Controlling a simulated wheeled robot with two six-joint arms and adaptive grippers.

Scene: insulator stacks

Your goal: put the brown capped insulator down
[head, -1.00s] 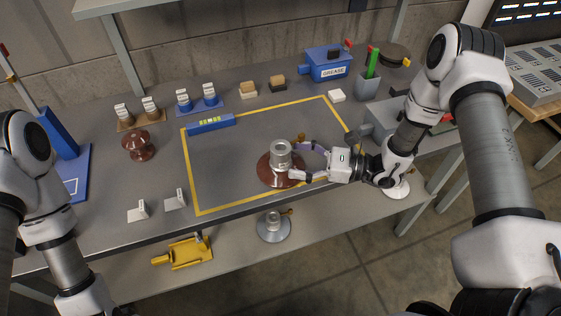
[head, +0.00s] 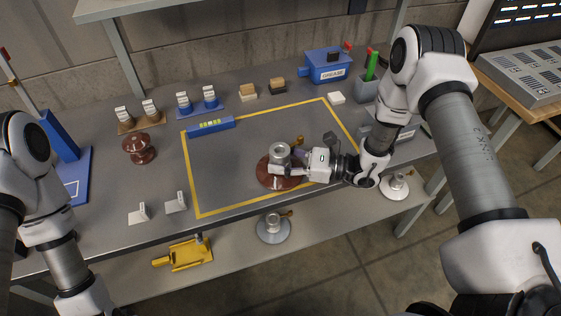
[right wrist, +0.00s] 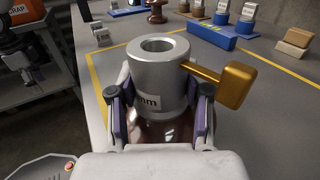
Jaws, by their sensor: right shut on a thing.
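The brown capped insulator is a glossy brown disc (head: 268,180) with a grey metal cap (head: 280,152) and a brass pin at its side. It is upright inside the yellow outline on the table, near its front edge. I cannot tell whether its underside touches the surface. My right gripper (head: 288,168) comes from the right and is shut on the cap. In the right wrist view, the fingers (right wrist: 160,118) press both sides of the hollow cap (right wrist: 160,72), with the brass pin (right wrist: 228,82) to the right. My left arm shows at the left, but its gripper is out of view.
A brown insulator without a cap (head: 139,148) stands left of the outline. A blue level-like bar (head: 211,126) lies on the outline's back left. A blue grease box (head: 327,66) stands at the back. A grey capped piece (head: 273,228) is on the lower shelf. The outlined area's middle is clear.

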